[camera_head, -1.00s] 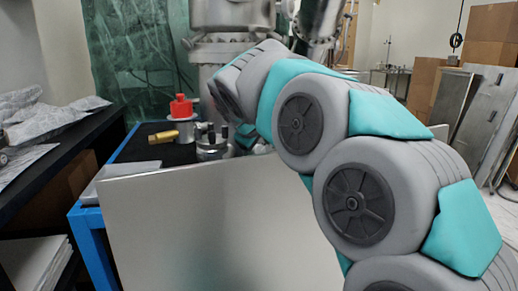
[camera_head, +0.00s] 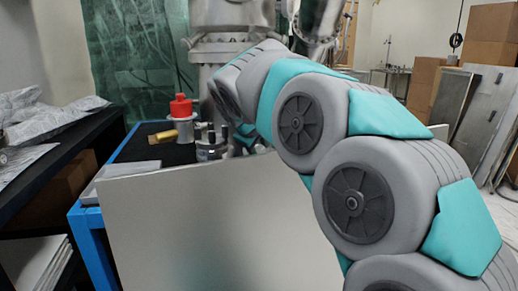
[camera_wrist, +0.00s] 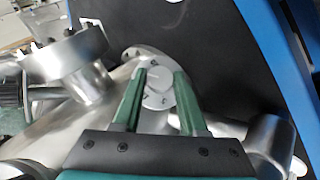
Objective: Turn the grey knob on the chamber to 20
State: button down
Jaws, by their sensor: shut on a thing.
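The grey knob (camera_wrist: 158,88) is a round, silver-grey cap on the metal chamber (camera_wrist: 80,132) in the wrist view. My gripper (camera_wrist: 164,76) has its two green fingers on either side of the knob, closed against it. Small dark marks show around the knob, but I cannot read any numbers or its setting. In the head view the chamber (camera_head: 232,52) stands at the back of the table. My arm covers the knob there, and the fingers cannot be made out.
A metal flange with bolts (camera_wrist: 68,58) stands left of my fingers, and a metal pipe (camera_wrist: 262,132) lies to the right. A red-topped object (camera_head: 181,107) and a brass-coloured piece (camera_head: 163,136) are on the black tabletop. A pale panel (camera_head: 200,225) fronts the table.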

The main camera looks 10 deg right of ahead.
jog(key=shift+r+m+p, duration=0.2)
jog(key=shift+m+p, duration=0.1)
jog(key=shift+p, duration=0.2)
jog(key=shift+d+f+m+g+y+p, duration=0.15)
jog(key=shift+m+g+y+p, duration=0.4)
jog(key=shift+y, duration=0.35)
jog(key=shift+c, duration=2.2)
grip_release()
jog(key=v, duration=0.7)
jog(key=shift+s+r+b, duration=0.2)
jog(key=shift+r+b, duration=0.1)
jog(key=shift+b, duration=0.05)
